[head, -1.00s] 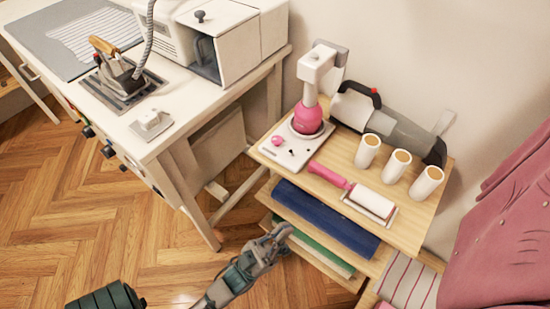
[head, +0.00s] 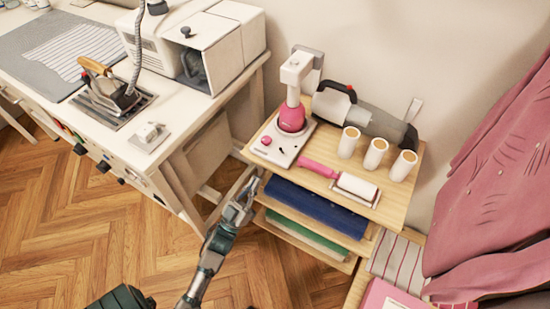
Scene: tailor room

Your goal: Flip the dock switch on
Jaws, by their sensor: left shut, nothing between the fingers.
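The white dock (head: 287,155) sits on the top board of the small wooden shelf, at its left end. A pink rounded device (head: 292,117) stands on it under a white upright part. The dock's top plate bears a pink knob (head: 266,140) and a small dark part that may be the switch (head: 280,149); its setting is too small to tell. My left gripper (head: 251,186) is shut and empty. In the picture it is below and left of the dock, by the shelf's left front edge, apart from the dock. My right gripper is out of view.
A pink-handled roller (head: 355,187), several white cylinders (head: 375,154) and a grey handheld appliance (head: 365,115) share the shelf top (head: 393,208). Blue fabric (head: 315,207) lies below. The white worktable (head: 60,100) with an iron (head: 110,92) stands left. Pink cloth hangs right.

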